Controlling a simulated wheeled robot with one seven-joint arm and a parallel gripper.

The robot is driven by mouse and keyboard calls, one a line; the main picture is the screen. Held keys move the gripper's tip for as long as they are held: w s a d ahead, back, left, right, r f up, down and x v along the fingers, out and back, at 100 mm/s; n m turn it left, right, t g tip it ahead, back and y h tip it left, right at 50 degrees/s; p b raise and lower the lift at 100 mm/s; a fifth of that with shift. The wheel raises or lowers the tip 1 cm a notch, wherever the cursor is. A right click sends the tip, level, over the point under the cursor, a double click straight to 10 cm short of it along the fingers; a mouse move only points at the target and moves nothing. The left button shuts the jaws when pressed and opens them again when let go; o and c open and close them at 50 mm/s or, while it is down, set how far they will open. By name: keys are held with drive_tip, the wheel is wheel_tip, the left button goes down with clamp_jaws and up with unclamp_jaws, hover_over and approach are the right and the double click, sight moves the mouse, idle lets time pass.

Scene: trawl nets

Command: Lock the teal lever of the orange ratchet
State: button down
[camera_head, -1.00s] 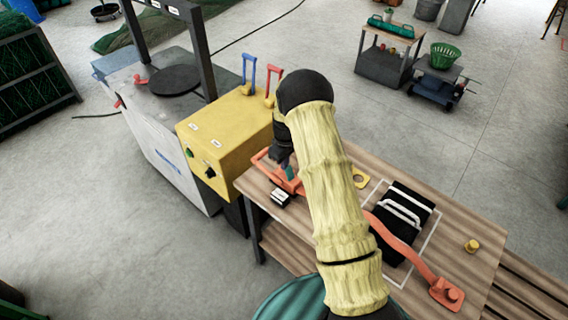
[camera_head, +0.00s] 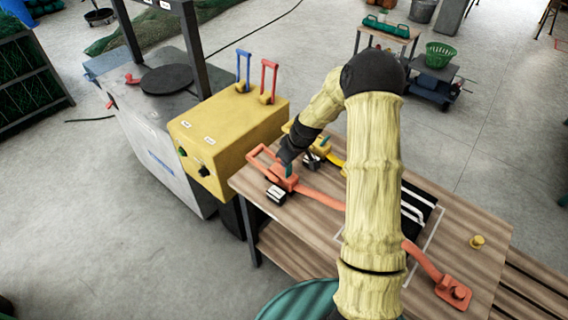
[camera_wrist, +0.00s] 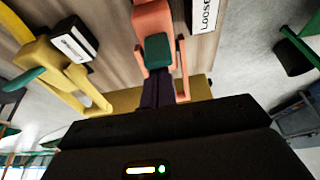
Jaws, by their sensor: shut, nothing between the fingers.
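The orange ratchet (camera_head: 284,183) sits near the table's left end, its frame-like handle (camera_head: 262,156) reaching towards the yellow box. Its small teal lever (camera_head: 289,170) shows beside my gripper tip (camera_head: 284,160). In the wrist view, the orange ratchet (camera_wrist: 153,18) is at top centre, with the teal lever (camera_wrist: 158,50) as a block on it. My gripper (camera_wrist: 158,90) is shut and empty, its dark fingers between the two orange handle bars, at or just below the lever. I cannot tell whether they touch it.
A yellow ratchet (camera_wrist: 42,58) with its own teal lever stands beside the orange one. A white "LOOSE" label (camera_wrist: 205,14) is near the orange ratchet. An orange strap (camera_head: 322,197) crosses the table past a black bundle (camera_head: 415,208). The yellow box (camera_head: 228,130) adjoins the table.

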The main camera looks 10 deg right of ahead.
drive_tip(key=shift+s+d+b, duration=0.4)
drive_tip(key=shift+s+b, duration=0.2)
drive_tip(key=shift+b, duration=0.05)
drive_tip(key=shift+r+p, duration=0.7)
drive_tip(key=shift+r, duration=0.15)
drive_tip(key=shift+w+a, duration=0.1)
drive_tip(key=shift+w, duration=0.05)
drive_tip(key=v, duration=0.9)
drive_tip(key=shift+r+b, duration=0.25)
drive_tip(key=shift+b, duration=0.05)
